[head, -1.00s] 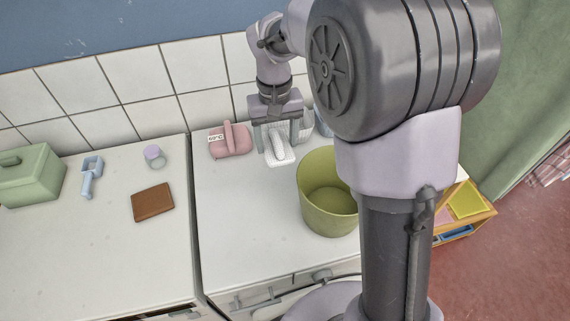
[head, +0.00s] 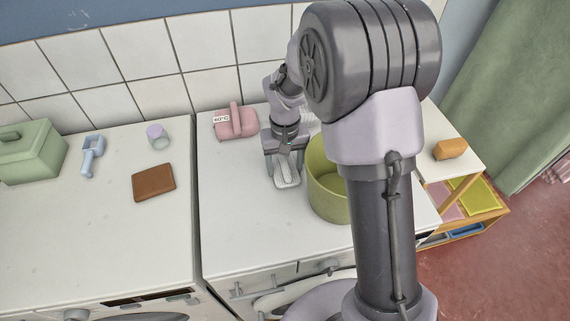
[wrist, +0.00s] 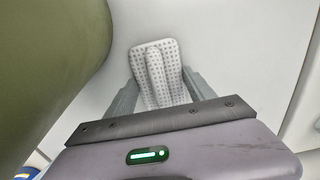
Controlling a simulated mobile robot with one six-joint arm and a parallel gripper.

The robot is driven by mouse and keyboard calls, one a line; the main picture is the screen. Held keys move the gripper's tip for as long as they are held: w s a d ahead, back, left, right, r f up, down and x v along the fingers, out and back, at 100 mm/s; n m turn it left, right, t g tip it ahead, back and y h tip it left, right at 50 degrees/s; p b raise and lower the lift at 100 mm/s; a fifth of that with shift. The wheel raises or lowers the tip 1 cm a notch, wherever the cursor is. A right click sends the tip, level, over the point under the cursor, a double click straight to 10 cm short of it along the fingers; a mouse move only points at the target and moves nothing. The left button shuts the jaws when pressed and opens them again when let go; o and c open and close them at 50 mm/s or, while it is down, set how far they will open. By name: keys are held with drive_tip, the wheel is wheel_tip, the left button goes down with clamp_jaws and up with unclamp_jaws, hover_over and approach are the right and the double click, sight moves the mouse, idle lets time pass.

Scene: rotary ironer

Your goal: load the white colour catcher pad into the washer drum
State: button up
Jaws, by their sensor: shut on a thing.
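The white colour catcher pad (head: 286,181) is a dotted slab with a raised ridge. It is in my gripper (head: 284,172), over the right machine's white top, left of the green bucket. I cannot tell how high the pad is above the top. The washer front (head: 270,283) shows at the bottom of the head view, with part of a round door; the drum's inside is hidden.
The green bucket (head: 325,190) stands close right of my gripper. A pink 60°C box (head: 235,124) is behind. On the left machine are a brown block (head: 153,182), a blue scoop (head: 91,158), a lilac-capped jar (head: 158,137) and a green box (head: 30,152). The right machine's front left top is clear.

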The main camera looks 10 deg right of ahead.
drive_tip(key=o, duration=1.3)
